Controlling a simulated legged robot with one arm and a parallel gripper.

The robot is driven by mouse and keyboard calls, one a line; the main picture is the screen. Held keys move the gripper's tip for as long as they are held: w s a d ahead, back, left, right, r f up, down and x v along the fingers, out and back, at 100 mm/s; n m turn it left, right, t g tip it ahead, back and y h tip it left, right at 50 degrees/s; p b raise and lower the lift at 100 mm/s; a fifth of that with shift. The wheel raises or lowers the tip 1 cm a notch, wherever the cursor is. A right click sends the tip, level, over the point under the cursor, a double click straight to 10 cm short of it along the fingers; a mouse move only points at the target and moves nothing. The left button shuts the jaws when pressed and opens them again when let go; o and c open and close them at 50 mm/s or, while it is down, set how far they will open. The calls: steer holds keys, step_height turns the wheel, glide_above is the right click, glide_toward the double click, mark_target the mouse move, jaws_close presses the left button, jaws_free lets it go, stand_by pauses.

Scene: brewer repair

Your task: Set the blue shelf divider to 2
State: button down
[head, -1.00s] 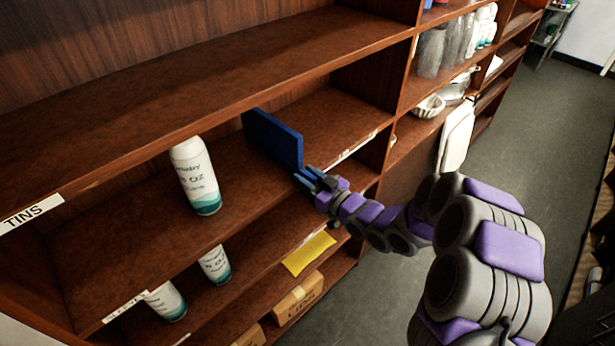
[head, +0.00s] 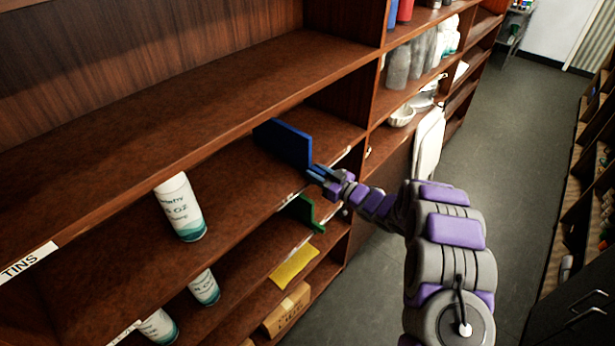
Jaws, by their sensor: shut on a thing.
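The blue shelf divider (head: 284,143) stands upright on the middle shelf (head: 240,185), toward its right end. My gripper (head: 318,172) is at the divider's front edge, at the shelf's front, and is shut on it. The fingertips are small in the picture and partly merge with the divider's dark edge. The number marks on the shelf edge are too small to read.
A white and teal tin (head: 180,207) stands on the same shelf, left of the divider. A cardboard box (head: 287,309) sits lower. The shelf between tin and divider is clear.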

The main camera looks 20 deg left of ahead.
steer(key=shift+w+d+r, duration=0.1)
steer(key=shift+w+d, duration=0.05)
steer(key=shift+w, duration=0.3)
steer(key=shift+w+d+r, duration=0.1)
steer(key=shift+w+d, duration=0.05)
steer(key=shift+w, duration=0.25)
steer(key=c, duration=1)
jaws_free()
steer(key=shift+c, duration=0.2)
steer(key=shift+a+f, duration=0.15)
steer(key=shift+a, duration=0.05)
steer(key=v, duration=1.7)
steer(key=shift+d, duration=0.2)
